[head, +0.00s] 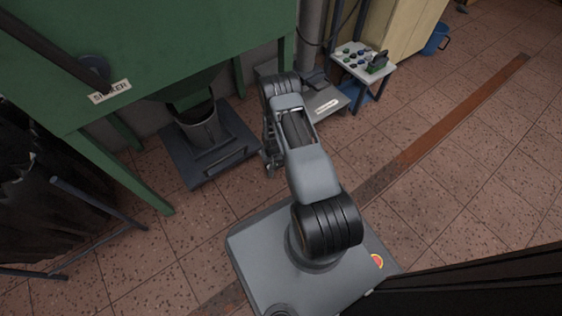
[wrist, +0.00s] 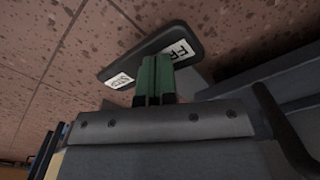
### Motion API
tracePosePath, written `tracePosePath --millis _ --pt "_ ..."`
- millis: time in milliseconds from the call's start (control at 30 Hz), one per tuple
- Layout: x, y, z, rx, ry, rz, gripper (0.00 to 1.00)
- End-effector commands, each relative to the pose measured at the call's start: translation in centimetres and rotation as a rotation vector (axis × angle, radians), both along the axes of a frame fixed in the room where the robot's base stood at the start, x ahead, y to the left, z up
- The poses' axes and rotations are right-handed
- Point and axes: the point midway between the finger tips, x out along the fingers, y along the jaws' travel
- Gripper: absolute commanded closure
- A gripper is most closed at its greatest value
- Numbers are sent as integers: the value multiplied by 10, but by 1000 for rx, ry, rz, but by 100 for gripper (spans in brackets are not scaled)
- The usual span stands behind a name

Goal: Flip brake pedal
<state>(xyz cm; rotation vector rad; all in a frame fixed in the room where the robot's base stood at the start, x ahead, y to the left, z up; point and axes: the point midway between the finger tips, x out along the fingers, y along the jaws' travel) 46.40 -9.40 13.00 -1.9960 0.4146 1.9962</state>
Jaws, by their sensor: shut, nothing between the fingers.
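In the wrist view a dark, rounded rocker-like plate, which looks like the brake pedal (wrist: 150,48), lies tilted across the top. It bears two white labels with dark letters, one at each end. My gripper (wrist: 154,66) has its green fingers together, with nothing between them. The fingertips overlap the plate's middle, between the labels; I cannot tell whether they touch it. In the head view a grey, labelled platform (head: 328,106) stands beyond my arm, partly hidden by it. The gripper's fingertips cannot be made out there.
A large green machine (head: 150,50) fills the upper left, with a dark bin (head: 200,127) on a low base beneath. A small table (head: 362,62) with knobs stands at the back right, near a blue bucket (head: 436,40). Tiled floor on the right is clear.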

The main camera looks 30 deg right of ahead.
Motion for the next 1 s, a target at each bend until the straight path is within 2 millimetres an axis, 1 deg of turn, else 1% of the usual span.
tracePosePath --millis 500,1000 --pt "0 0 -8 0 0 0 100" --pt "0 0 -6 0 0 0 100"
